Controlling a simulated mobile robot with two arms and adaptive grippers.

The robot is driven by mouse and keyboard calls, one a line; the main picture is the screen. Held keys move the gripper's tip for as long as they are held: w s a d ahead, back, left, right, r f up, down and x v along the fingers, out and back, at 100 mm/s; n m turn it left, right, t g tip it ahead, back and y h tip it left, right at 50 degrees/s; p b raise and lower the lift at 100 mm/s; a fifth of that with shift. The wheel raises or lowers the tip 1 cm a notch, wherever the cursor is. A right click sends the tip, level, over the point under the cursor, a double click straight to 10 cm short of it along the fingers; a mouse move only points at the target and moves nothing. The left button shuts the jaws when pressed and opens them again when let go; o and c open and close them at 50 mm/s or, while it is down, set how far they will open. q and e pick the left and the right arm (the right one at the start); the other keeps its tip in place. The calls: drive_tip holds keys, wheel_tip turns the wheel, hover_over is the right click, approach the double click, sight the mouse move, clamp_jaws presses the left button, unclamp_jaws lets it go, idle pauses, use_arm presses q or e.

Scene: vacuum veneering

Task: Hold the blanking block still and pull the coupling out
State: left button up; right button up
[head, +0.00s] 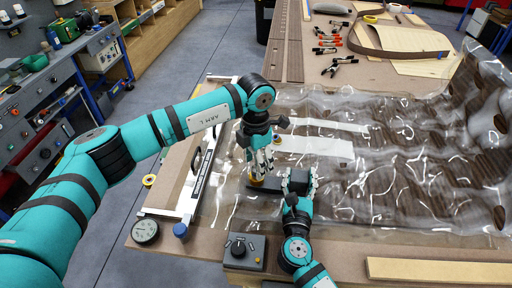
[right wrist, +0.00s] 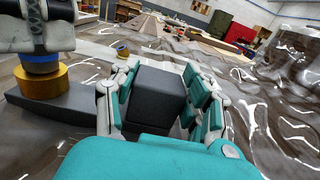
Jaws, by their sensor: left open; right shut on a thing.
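The blanking block is a dark grey bar (head: 265,187) with a raised black cube (right wrist: 160,96) at its right end. My right gripper (head: 299,180) is shut on that cube, one finger on each side. The coupling is a brass ring with a blue collar (right wrist: 42,84), upright on the bar's left part; its brass also shows in the head view (head: 257,182). My left gripper (head: 260,164) is open and points down right above the coupling. Its fingers hide the coupling's top, and I cannot tell whether they touch it.
A clear, wrinkled vacuum bag (head: 400,190) covers the table right of the block. A second small brass fitting (right wrist: 122,52) stands behind the block. A gauge (head: 146,231) lies at the table's front left, and a grey control box (head: 244,251) at the front edge. Clamps (head: 327,47) lie further back.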

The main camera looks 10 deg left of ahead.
use_arm(q)
drive_tip(key=shift+f, duration=1.35)
drive_tip(key=shift+c, duration=0.3)
clamp_jaws()
drive_tip(key=c, duration=0.7)
unclamp_jaws()
clamp_jaws()
drive_tip(key=shift+r, duration=0.15)
drive_tip(key=shift+r, duration=1.8)
